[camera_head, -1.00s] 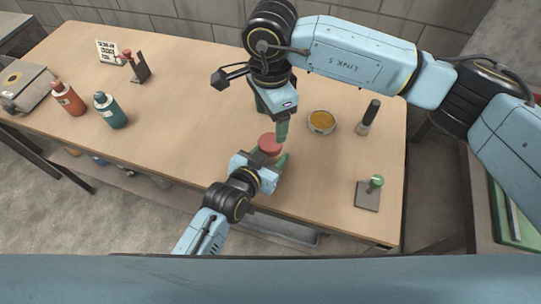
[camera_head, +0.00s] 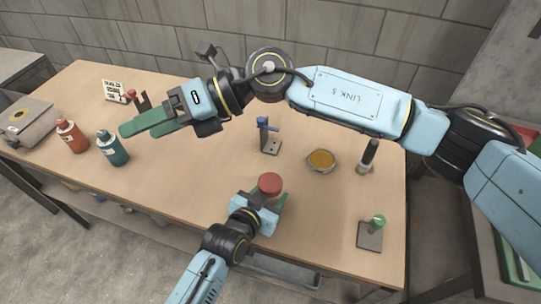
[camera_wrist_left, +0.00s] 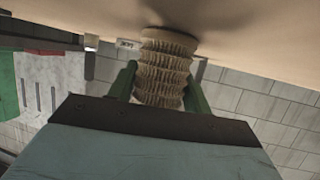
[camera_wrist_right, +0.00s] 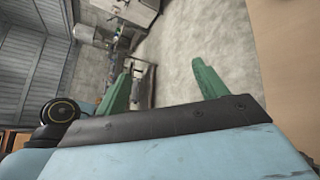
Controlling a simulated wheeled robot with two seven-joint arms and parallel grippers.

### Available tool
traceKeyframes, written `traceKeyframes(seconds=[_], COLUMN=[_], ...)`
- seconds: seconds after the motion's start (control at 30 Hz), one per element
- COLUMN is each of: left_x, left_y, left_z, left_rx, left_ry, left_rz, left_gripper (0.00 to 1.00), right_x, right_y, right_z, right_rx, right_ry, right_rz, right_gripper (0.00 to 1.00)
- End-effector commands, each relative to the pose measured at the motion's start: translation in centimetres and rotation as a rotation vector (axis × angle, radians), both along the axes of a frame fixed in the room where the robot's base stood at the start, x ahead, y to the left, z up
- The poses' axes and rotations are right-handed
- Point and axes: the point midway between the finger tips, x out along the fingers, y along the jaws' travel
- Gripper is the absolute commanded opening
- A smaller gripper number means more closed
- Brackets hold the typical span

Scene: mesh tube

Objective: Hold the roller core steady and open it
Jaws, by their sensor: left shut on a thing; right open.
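The roller core shows its red round top (camera_head: 270,184) in the head view, near the table's front edge. In the left wrist view its tan ribbed body (camera_wrist_left: 163,65) sits between the green fingers. My left gripper (camera_head: 272,196) is shut around this body, below the red top. My right gripper (camera_head: 128,132) is at the left in the head view, away from the core, its fingers pointing left near the teal bottle. In the right wrist view its two green fingers (camera_wrist_right: 163,80) are apart with nothing between them.
A stand with a blue handle (camera_head: 269,135) is behind the core. A bowl of orange-yellow stuff (camera_head: 321,160), a dark-handled brush (camera_head: 368,156) and a green-knobbed stand (camera_head: 372,232) are to the right. Orange (camera_head: 71,136) and teal (camera_head: 112,148) bottles stand left. The table's middle left is clear.

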Motion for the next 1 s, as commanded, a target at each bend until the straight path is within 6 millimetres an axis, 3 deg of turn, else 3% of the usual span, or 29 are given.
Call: traceKeyframes(seconds=[0.1, 0.23, 0.33, 0.47, 0.57, 0.73, 0.87, 1.0], left_x=[0.0, 0.0, 0.0, 0.0, 0.0, 0.0, 0.0, 0.0], left_y=[0.0, 0.0, 0.0, 0.0, 0.0, 0.0, 0.0, 0.0], left_z=[0.0, 0.0, 0.0, 0.0, 0.0, 0.0, 0.0, 0.0], left_rx=[0.000, 0.000, 0.000, 0.000, 0.000, 0.000, 0.000, 0.000], left_ry=[0.000, 0.000, 0.000, 0.000, 0.000, 0.000, 0.000, 0.000], left_rz=[0.000, 0.000, 0.000, 0.000, 0.000, 0.000, 0.000, 0.000], left_gripper=[0.00, 0.00, 0.00, 0.00, 0.00, 0.00, 0.00, 0.00], right_x=[2.0, 5.3, 8.3, 12.3, 15.2, 18.6, 19.4, 18.4], right_y=[1.1, 1.3, 0.9, -0.3, -1.6, -4.3, -6.5, -9.0], right_z=[3.7, 6.8, 8.2, 8.4, 7.3, 3.5, -0.7, -5.4], right_rx=[0.136, 0.270, 0.361, 0.468, 0.542, 0.656, 0.734, 0.813], right_ry=[0.291, 0.635, 0.908, 1.268, 1.542, 1.994, 2.309, 2.597], right_rz=[-0.160, -0.333, -0.464, -0.635, -0.774, -1.031, -1.260, -1.557], right_gripper=[0.71, 0.71, 0.71, 0.71, 0.71, 0.71, 0.71, 0.71])
